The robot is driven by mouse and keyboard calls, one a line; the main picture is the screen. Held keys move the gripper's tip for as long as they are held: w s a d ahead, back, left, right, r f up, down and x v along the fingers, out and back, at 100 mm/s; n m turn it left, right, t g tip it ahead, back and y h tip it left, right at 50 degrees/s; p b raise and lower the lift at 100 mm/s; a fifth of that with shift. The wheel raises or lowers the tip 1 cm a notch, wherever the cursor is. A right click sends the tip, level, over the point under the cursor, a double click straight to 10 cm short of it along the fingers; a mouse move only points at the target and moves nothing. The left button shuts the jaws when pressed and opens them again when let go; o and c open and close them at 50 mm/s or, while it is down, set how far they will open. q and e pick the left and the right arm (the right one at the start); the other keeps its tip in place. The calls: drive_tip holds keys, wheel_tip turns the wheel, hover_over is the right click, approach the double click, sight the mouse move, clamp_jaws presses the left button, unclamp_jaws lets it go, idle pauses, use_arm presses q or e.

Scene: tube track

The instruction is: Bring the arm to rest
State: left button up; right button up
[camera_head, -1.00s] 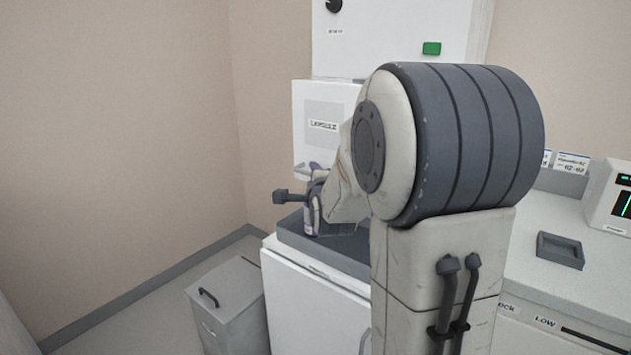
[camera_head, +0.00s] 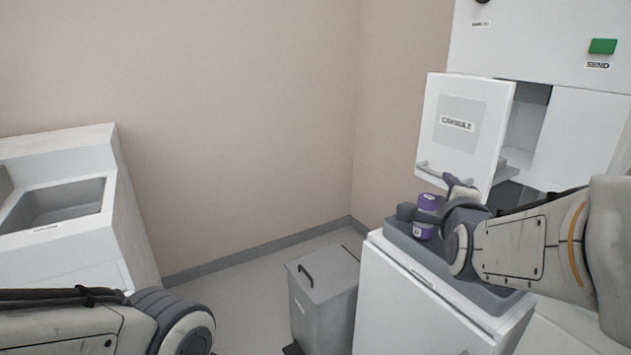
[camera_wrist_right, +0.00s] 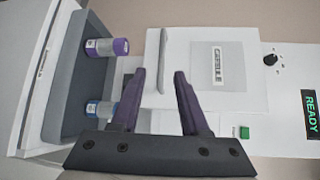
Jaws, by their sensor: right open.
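My right gripper (camera_head: 452,184) is over the grey tray (camera_head: 505,296) on the white cabinet at right, beside the open door marked CAPSULE (camera_head: 455,142). That view also shows a purple-capped tube (camera_wrist_right: 106,47) and a blue-capped tube (camera_wrist_right: 98,109) in the tray, both clear of the fingers. In the head view a purple-capped tube (camera_head: 424,229) shows partly behind my right wrist. My left arm enters at the lower left; its gripper is outside the frame.
A grey lidded bin (camera_head: 322,290) stands on the floor beside the cabinet. A white unit with a grey basin (camera_head: 62,202) is at left. A green SEND button (camera_head: 602,46) is at upper right. Floor between the left unit and bin is clear.

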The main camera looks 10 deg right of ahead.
drive_tip(key=s+a+f+n+g+y, duration=0.1)
drive_tip(key=a+f+n+g+y, duration=0.15)
drive_tip(key=a+f+n, duration=0.45)
drive_tip(key=s+a+f+n+g+y, duration=0.2)
drive_tip(key=a+n+y, duration=0.2)
drive_tip(key=a, duration=0.5)
drive_tip(key=s+a+f+n+g+y, duration=0.1)
drive_tip(key=a+f+n+g+y, duration=0.15)
drive_tip(key=a+f+n, duration=0.35)
drive_tip(key=s+a+f+n+g, duration=0.2)
drive_tip(key=s+a+n+g, duration=0.2)
drive_tip(key=s+n, duration=0.5)
drive_tip(key=s+a+f+n+g, duration=0.2)
drive_tip(key=s+a+n+g, duration=0.3)
drive_tip(key=s, duration=0.5)
wheel_tip(320, 180, up, 18)
drive_tip(key=n+t+p, duration=0.1)
drive_tip(key=p, duration=1.7)
drive_tip(key=shift+d+h, duration=0.2)
drive_tip(key=shift+h, duration=0.2)
